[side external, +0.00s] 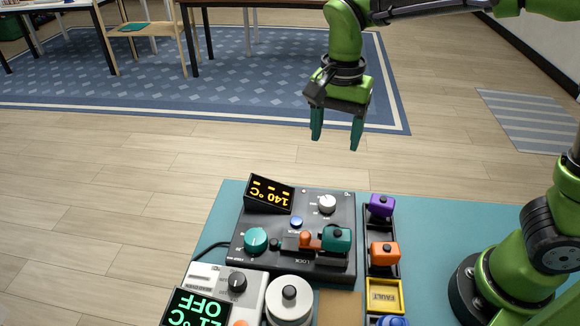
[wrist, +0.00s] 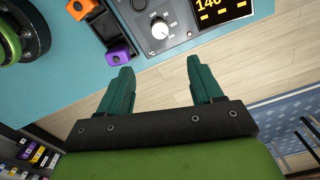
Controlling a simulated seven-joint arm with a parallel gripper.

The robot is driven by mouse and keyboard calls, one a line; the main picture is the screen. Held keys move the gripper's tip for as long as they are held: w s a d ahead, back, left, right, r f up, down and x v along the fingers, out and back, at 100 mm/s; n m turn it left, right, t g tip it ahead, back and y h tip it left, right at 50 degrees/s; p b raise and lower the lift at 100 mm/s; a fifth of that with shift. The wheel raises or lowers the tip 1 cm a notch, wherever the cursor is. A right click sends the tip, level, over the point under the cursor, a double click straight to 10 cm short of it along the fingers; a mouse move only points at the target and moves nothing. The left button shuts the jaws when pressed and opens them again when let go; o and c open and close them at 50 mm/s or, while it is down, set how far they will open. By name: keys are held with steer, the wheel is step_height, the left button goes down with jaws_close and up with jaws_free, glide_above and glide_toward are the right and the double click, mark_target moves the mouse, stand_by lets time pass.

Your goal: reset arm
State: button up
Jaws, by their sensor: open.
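My gripper (side external: 336,136) hangs in the air beyond the far edge of the teal table, with its two teal fingers apart and nothing between them. In the wrist view the open fingers (wrist: 158,82) point toward the table edge, with bare floor between and beyond them. My green arm reaches in from the upper right in the side view. The gripper touches nothing.
A black control unit (side external: 342,200) with a 140 °C display (side external: 269,194) and knobs stands on the teal table (side external: 440,215). Beside it is a black tray with purple (side external: 381,206) and orange (side external: 384,254) blocks. A second device (side external: 200,308) reads OFF. Air around the gripper is clear.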

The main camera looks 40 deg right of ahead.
steer(key=s+d+r+n+t+y, duration=0.1)
steer(key=s+d+n+t, duration=0.2)
steer(key=s, duration=0.3)
steer(key=s+d+r+n+t+y, duration=0.1)
steer(key=s+d+r+n+t, duration=0.1)
steer(key=s+d+n+t, duration=0.2)
steer(key=shift+s+d+r+n, duration=0.3)
steer(key=shift+s+n, duration=0.3)
steer(key=shift+s, duration=0.45)
